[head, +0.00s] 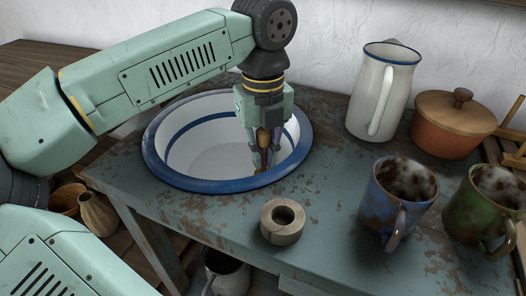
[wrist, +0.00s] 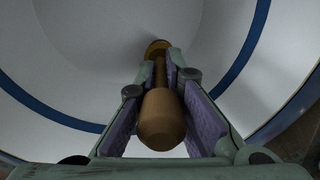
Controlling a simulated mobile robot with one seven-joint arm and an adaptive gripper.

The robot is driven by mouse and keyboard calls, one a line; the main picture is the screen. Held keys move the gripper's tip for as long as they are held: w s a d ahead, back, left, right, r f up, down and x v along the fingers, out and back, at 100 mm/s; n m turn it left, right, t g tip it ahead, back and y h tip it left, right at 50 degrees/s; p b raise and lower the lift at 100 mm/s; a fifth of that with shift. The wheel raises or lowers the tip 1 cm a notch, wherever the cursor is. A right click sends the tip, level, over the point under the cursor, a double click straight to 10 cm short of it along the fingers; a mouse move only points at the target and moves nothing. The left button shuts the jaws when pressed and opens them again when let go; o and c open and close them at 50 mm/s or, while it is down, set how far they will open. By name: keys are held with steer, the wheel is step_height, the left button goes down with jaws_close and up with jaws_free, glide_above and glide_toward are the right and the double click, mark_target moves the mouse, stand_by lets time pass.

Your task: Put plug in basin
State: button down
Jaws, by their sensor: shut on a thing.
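The basin (head: 172,178) is a wide white enamel bowl with a blue rim and a blue inner band, standing on the worn table. My gripper (head: 263,150) points down over the right part of the basin's opening. It is shut on a brown plug (wrist: 162,118), whose rounded end lies between the purple-lined fingers in the wrist view. The plug's narrower shaft and flared far end (wrist: 158,46) show against the white basin wall. In the head view the plug (head: 264,158) hangs below the fingers. I cannot tell whether its lower end touches the basin.
A ring-shaped wooden piece (head: 283,222) stands in front of the basin. A blue mug (head: 385,207) and a green mug (head: 480,213) are at right. A white pitcher (head: 379,98) and a lidded pot (head: 447,130) stand behind. The table's front edge is close.

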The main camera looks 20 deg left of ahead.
steer(key=shift+f+b, duration=0.65)
steer(key=shift+f, duration=0.2)
steer(key=c, duration=1.6)
jaws_free()
steer(key=shift+c, duration=0.2)
steer(key=shift+r, duration=0.1)
